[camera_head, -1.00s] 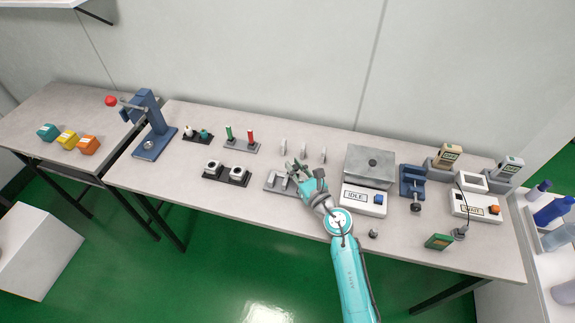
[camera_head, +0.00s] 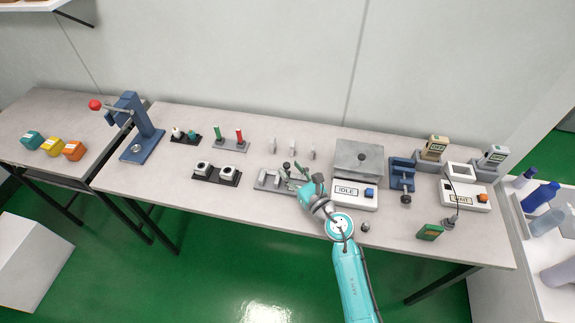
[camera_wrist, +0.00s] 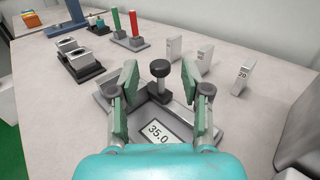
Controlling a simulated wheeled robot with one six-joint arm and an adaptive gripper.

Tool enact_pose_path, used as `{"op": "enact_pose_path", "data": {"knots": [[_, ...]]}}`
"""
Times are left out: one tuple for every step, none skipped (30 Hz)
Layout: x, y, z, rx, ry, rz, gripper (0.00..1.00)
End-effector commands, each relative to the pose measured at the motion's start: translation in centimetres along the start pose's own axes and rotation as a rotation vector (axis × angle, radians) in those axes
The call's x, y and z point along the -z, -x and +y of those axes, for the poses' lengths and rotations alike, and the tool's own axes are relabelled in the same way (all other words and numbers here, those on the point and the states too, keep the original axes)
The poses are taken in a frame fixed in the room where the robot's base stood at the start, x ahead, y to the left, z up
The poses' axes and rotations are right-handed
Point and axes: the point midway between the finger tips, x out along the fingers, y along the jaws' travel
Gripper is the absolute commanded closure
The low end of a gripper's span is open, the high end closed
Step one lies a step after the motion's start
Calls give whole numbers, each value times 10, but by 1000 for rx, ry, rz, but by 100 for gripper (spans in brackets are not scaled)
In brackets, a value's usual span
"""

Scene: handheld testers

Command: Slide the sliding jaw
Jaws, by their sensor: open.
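The measuring fixture (camera_head: 262,184) is a grey base with upright metal jaws, standing near the table's front edge. One upright carries a black knob (camera_wrist: 159,69) on a post; it also shows in the head view (camera_head: 286,166). I take this upright to be the sliding jaw. A display (camera_wrist: 160,132) on the fixture reads about 35.0. My gripper (camera_head: 297,173) is over the fixture's right part. In the wrist view its two green-grey fingers (camera_wrist: 160,84) are apart, on either side of the knob post. I cannot tell whether either finger touches it. My gripper partly hides the fixture.
Small upright grey blocks (camera_wrist: 206,59) stand just behind the fixture. A black holder (camera_head: 216,180) with white-topped pieces is to its left. A box labelled IDLE (camera_head: 347,197) is close on the right. A red and green pin stand (camera_head: 228,142) is behind left.

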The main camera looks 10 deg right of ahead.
Motion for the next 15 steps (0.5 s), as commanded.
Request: {"op": "enact_pose_path", "data": {"knots": [[1,12,-1,3,-1,2,53],[2,19,-1,4,-1,2,53],[1,27,-1,3,0,1,53],[1,33,-1,3,0,2,53],[1,39,-1,3,0,2,53],[1,46,-1,4,-1,1,53],[1,52,-1,3,-1,1,53],[1,57,-1,3,-1,1,53],[1,63,-1,3,-1,1,53],[1,68,-1,3,-1,2,53],[1,71,-1,3,-1,1,53],[1,76,-1,3,0,1,53],[1,79,-1,2,-1,1,53],[1,81,-1,2,-1,1,53],[0,84,-1,2,-1,0,53]]}}
